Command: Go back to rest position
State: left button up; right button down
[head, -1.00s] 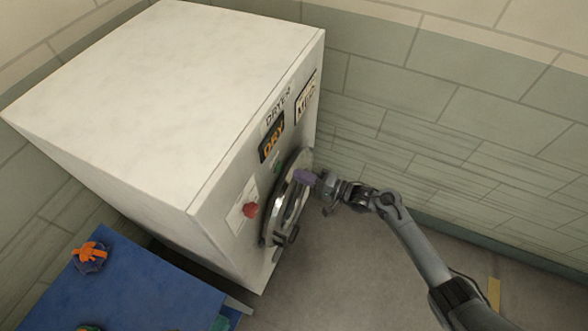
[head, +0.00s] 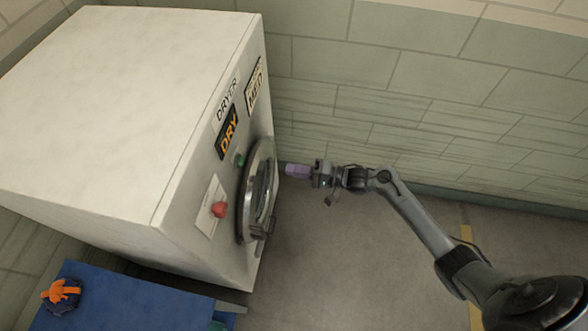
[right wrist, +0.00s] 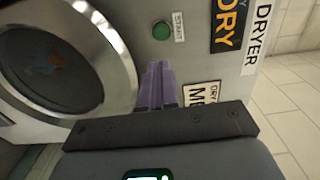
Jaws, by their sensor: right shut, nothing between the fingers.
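My right gripper (head: 297,170) has purple fingers and is in front of the white dryer (head: 120,90), just right of its round door. It is apart from the dryer in the head view, with its fingers shut and empty. In the right wrist view the purple fingers (right wrist: 158,88) are together, pointing toward the dryer's front panel. My left gripper is not in view.
The dryer's round door (head: 259,190) appears closed, with something blurry and coloured behind its glass (right wrist: 45,60). A green start button (right wrist: 162,31) and a red knob (head: 219,209) are on the front. A blue table (head: 130,300) holds an orange-and-blue item (head: 61,295).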

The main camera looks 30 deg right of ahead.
dwell(0.4)
jog(key=s+a+f+g+h, duration=0.1)
jog(key=s+a+f+h, duration=0.4)
jog(key=s+a, duration=0.8)
jog(key=s+d+r+n+g+h, duration=0.2)
jog(key=s+d+n+g+h, duration=0.25)
jog(key=s, duration=0.25)
jog(key=s+d+r+n+g+h, duration=0.3)
jog(key=s+d+n+g, duration=0.1)
jog(key=s+d+n, duration=0.15)
notch_tip(320, 180, up, 12)
jog(key=p, duration=1.2)
jog(key=shift+s+a+r+n+p, duration=0.15)
jog(key=shift+a+r+n+p, duration=0.1)
jog(key=shift+a+n+p, duration=0.15)
jog(key=shift+t, duration=0.25)
